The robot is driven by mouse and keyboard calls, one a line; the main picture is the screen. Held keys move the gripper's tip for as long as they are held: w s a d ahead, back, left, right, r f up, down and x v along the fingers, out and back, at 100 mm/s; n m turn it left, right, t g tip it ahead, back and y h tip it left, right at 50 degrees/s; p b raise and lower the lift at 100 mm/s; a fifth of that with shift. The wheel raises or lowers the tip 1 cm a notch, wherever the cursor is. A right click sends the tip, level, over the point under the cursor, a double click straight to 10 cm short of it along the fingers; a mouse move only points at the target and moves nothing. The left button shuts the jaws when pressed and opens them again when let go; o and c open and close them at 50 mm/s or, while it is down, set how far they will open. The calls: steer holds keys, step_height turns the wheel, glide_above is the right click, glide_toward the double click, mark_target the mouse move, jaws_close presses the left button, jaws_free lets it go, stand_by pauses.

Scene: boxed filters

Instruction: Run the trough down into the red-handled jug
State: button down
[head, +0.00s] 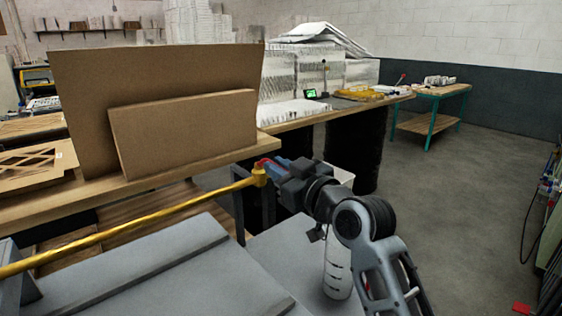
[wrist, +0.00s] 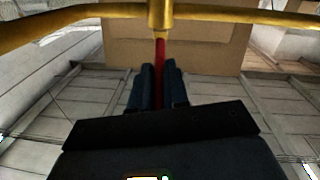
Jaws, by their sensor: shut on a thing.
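A yellow pipe (head: 130,222) runs from the left edge to a yellow valve fitting (head: 259,176) beside my gripper (head: 272,166) in the head view. A short red lever (wrist: 160,72) extends from the fitting, which also shows at the top of the wrist view (wrist: 160,16). My gripper's two dark blue fingers (wrist: 160,84) are shut on this lever, one on each side. Grey flat surfaces (head: 130,268) lie below the pipe; I cannot tell if they belong to the trough. I cannot make out the red-handled jug.
Brown cardboard panels (head: 185,130) stand on a wooden bench (head: 205,163) behind the pipe. Stacked white filters (head: 300,72) fill the bench further back. A green-legged table (head: 432,98) stands at the back right. The concrete floor (head: 460,190) to the right is mostly clear.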

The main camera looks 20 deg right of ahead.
steer(key=a+m+h, duration=0.1)
steer(key=m+h, duration=0.1)
steer(key=h, duration=0.1)
steer(key=a+m+h, duration=0.1)
steer(key=m+h, duration=0.1)
steer(key=a+m+h+b, duration=0.1)
steer(key=a+h, duration=0.1)
steer(key=h, duration=0.1)
steer(key=shift+f+m+h, duration=0.2)
steer(key=shift+m+h, duration=0.1)
steer(key=shift+m, duration=0.1)
steer(key=shift+a+r+m+h+b, duration=0.1)
steer(key=shift+a+m+h+b, duration=0.05)
steer(key=shift+m+h+b, duration=0.3)
steer(key=c, duration=1.1)
jaws_free()
steer(key=shift+b+v, duration=0.45)
steer(key=shift+v, duration=3.4)
